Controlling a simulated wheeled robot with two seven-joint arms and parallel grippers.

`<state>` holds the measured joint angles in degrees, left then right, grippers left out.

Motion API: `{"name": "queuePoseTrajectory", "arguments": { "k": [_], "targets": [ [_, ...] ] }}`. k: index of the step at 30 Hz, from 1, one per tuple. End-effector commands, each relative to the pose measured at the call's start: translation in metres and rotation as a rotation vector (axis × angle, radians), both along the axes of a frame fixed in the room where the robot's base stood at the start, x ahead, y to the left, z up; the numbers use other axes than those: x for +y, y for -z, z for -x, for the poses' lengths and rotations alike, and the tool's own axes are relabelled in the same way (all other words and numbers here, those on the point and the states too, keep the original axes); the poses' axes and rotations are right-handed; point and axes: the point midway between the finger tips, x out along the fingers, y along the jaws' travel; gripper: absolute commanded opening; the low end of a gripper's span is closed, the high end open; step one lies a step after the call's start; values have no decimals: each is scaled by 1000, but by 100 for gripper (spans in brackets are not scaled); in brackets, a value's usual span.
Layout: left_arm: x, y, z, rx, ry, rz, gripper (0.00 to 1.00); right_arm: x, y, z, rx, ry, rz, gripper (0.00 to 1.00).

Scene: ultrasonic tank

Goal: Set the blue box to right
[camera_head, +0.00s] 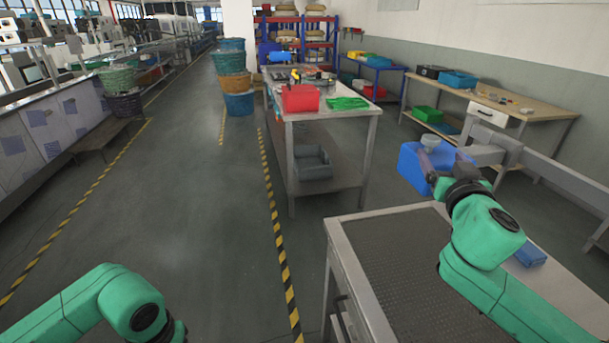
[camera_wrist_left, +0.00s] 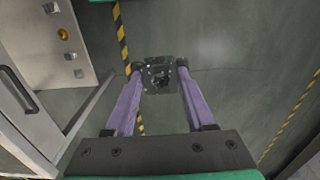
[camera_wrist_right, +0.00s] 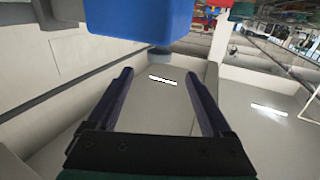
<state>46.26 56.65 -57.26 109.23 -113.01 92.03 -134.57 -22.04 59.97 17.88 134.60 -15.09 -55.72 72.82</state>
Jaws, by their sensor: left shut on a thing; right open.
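A blue box (camera_head: 412,172) shows at the right of the head view, beyond the near bench, partly hidden by my right gripper. In the right wrist view the blue box (camera_wrist_right: 140,20) fills the top, cut off by the edge. My right gripper (camera_wrist_right: 159,73) is open and empty; its fingers point toward the box, with a clear gap between them. My left gripper (camera_wrist_left: 157,72) is shut on a small dark block (camera_wrist_left: 160,77) at its fingertips, above the floor.
The near bench (camera_head: 345,262) has a dark ribbed top, and a flat blue thing (camera_head: 530,255) lies at its right. A grey rail (camera_head: 560,175) runs beside the blue box. A metal table (camera_head: 340,116) with a red bin (camera_head: 300,98) stands further back. The left floor is open.

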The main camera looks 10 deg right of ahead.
Motion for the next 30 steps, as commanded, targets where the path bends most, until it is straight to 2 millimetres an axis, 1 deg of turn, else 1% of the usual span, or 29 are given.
{"name": "queuePoseTrajectory", "arguments": {
  "k": [1, 5, 6, 10, 12, 19, 28, 29, 30],
  "targets": [
    [0, -7, 0, -1, 0, 1, 0, -5, -6, -10, 0, 3, 9, 84],
    [0, -13, 0, -1, 0, 1, 0, -20, -7, -39, 2, 7, 15, 84],
    [0, -14, 0, -1, 0, 1, 0, -21, -6, -46, 0, 2, 7, 84],
    [0, -20, 0, -1, 0, 1, 0, -31, -6, -64, -3, 5, 7, 84],
    [0, -27, 0, -1, 0, 1, 0, -36, -6, -71, -3, 9, -2, 84],
    [0, -36, 0, -1, 0, 1, 0, -42, -3, -89, 0, 6, -1, 84],
    [0, -36, 0, -1, 0, 1, 0, -42, 0, -92, 3, 3, 1, 84],
    [0, -35, 0, -1, 0, 1, 0, -42, 0, -91, 4, 3, 1, 76],
    [0, -35, 0, -1, 0, 1, 0, -42, 0, -91, 4, 3, 1, 61]
  ]
}}
